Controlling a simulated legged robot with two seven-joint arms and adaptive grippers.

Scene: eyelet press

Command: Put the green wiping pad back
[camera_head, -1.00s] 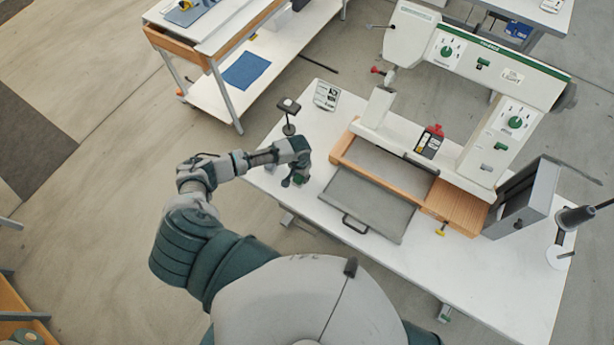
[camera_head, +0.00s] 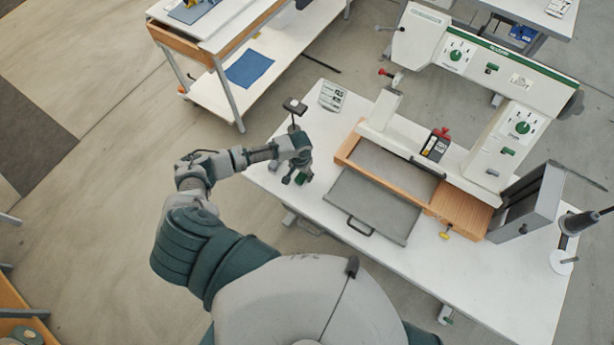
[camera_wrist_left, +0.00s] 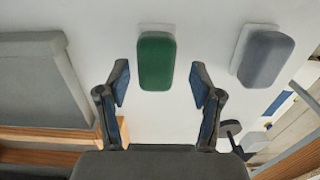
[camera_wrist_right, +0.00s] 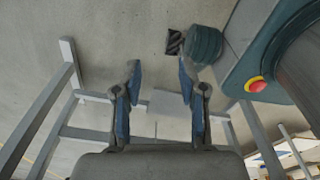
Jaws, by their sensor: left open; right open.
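The green wiping pad (camera_wrist_left: 156,60) lies on the white tabletop in the left wrist view, just beyond and between my left fingertips. My left gripper (camera_wrist_left: 160,84) is open and empty, one finger to each side of the pad's near end; I cannot tell its height above the table. In the head view my left gripper (camera_head: 293,177) hangs over the table's left corner and mostly hides the pad. A grey pad (camera_wrist_left: 266,58) on a white base lies to the right of the green one. My right gripper (camera_wrist_right: 160,80) is open and empty, above the floor.
The white table (camera_head: 470,285) carries the press (camera_head: 490,60), a grey tray (camera_head: 370,205) with a handle, a wooden frame (camera_head: 440,205), a red-topped container (camera_head: 436,145) and a grey box (camera_head: 525,205). A small black-topped stand (camera_head: 294,106) is close behind my left gripper. The front right tabletop is clear.

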